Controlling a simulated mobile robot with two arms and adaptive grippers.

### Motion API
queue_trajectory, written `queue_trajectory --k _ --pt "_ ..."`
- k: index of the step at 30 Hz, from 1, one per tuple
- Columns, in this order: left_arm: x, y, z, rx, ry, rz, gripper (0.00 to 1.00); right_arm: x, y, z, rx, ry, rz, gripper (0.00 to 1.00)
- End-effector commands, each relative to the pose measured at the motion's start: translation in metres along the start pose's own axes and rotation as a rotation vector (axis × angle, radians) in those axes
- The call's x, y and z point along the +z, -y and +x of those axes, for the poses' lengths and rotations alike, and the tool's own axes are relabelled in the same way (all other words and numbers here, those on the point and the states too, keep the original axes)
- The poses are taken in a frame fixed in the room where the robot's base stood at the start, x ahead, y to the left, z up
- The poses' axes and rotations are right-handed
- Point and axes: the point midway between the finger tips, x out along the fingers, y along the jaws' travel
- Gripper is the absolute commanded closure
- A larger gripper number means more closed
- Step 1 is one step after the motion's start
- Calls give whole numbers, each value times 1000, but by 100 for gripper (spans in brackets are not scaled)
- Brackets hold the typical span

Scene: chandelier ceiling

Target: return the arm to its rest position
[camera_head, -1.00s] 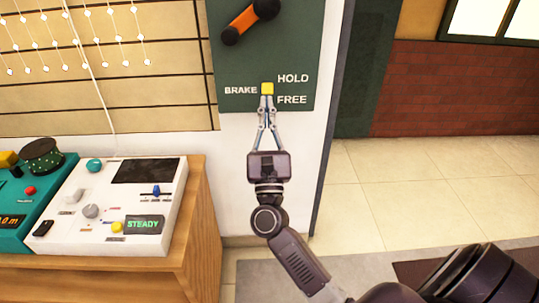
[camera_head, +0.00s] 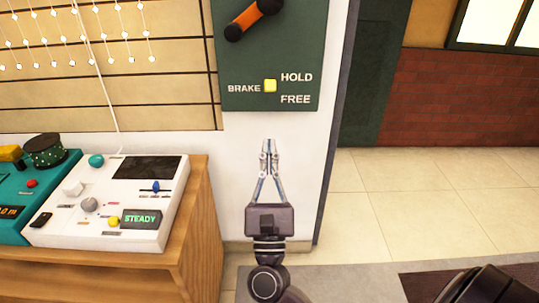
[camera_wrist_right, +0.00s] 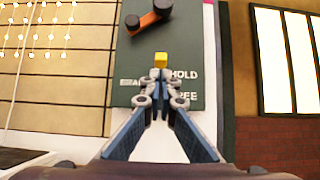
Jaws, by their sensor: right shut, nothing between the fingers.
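My right gripper (camera_head: 269,147) points up in front of the white wall, below the dark green panel (camera_head: 237,99). Its fingers are together and hold nothing. A yellow brake switch (camera_head: 270,86) sits on the panel beside the words BRAKE, HOLD and FREE, clear above the fingertips in the head view. In the right wrist view the switch (camera_wrist_right: 160,60) shows just beyond the fingertips (camera_wrist_right: 160,85), which cover part of the lettering. An orange and black crank handle (camera_head: 252,19) is higher on the panel. My left gripper is not in view.
A wooden cabinet (camera_head: 200,222) stands at the left, bearing a white console (camera_head: 75,222) with a STEADY display and a teal device (camera_head: 14,230). A doorway edge (camera_head: 335,130) is right of the panel. Open tiled floor (camera_head: 430,195) lies beyond it.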

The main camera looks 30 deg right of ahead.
Motion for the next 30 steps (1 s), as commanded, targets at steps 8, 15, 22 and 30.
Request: queue_trajectory --k 8,15,22,30 --pt "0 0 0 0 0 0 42 3 0 -5 0 1 0 100" --pt "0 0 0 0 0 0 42 2 0 -5 0 1 0 100" --pt "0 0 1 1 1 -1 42 3 -7 -6 33 1 -35 100" --pt "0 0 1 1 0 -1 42 4 -83 -35 414 45 -469 100"
